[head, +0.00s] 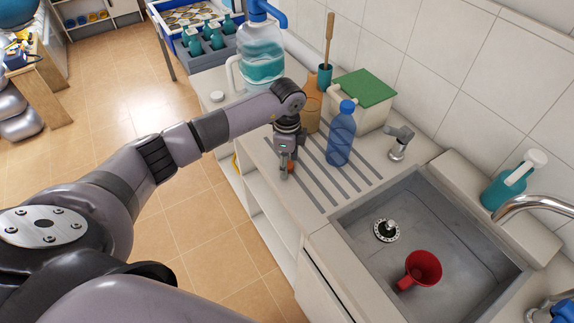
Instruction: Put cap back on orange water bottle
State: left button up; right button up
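The orange water bottle (313,114) stands upright on the counter, just behind my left wrist, which hides part of it. I cannot make out its mouth clearly. My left gripper (287,168) points down over the ribbed drainboard, in front of and to the left of the bottle. Its fingers are close together on a small orange piece (290,169) that looks like the cap. The gripper is apart from the orange bottle. My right gripper is not in view.
A blue bottle (341,137) with a blue cap stands right of my gripper. Behind are a green-lidded box (365,88) and a large water jug (262,52). The drainboard's front (318,183) is clear.

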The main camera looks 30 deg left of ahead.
pick_arm(q)
jog(key=c, duration=0.6)
jog(key=shift+r, duration=0.1)
notch_tip(320, 180, up, 20)
jog(key=b, duration=0.3)
dwell(0.6)
